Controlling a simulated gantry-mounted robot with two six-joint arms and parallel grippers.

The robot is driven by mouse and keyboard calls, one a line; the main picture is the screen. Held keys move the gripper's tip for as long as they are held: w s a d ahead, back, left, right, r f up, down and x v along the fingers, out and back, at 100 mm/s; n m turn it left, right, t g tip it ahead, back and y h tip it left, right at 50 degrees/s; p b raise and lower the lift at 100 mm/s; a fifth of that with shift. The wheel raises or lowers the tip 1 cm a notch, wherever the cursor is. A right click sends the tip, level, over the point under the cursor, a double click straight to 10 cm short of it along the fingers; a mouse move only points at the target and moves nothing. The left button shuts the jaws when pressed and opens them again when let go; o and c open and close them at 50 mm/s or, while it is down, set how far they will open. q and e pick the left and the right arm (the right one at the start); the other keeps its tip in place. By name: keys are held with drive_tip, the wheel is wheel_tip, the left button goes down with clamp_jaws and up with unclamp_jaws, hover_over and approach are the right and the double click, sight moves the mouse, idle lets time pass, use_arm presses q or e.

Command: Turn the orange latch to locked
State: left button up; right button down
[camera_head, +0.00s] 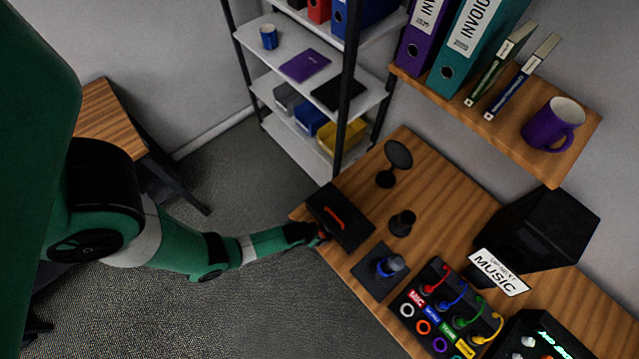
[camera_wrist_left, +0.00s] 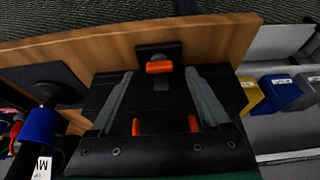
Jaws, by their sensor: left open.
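The orange latch (camera_wrist_left: 160,67) shows in the left wrist view as a short bar on a small dark plate. It lies crosswise in the picture, near the gap between the fingertips. In the head view, my left gripper (camera_head: 321,235) is low at the left end of the desk, beside a black case (camera_head: 348,228) with an orange bar (camera_head: 335,218) on top. My left gripper is open, with its grey fingers apart and nothing between them that I can see held. Whether a finger touches the latch I cannot tell. Two more orange pieces (camera_wrist_left: 193,124) show near the gripper's base.
The wooden desk (camera_head: 450,195) also holds a round black stand (camera_head: 398,157), a knob on a dark plate (camera_head: 388,266), a cable panel (camera_head: 419,295) and a black speaker (camera_head: 545,225). A shelf unit (camera_head: 300,85) stands behind. Carpet lies left of the desk.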

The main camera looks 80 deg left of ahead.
sight(321, 234)
use_arm(q)
drive_tip(key=b+x, duration=0.1)
drive_tip(key=x, duration=0.1)
drive_tip(key=shift+w+f, duration=0.2)
drive_tip(key=shift+f, duration=0.15)
clamp_jaws()
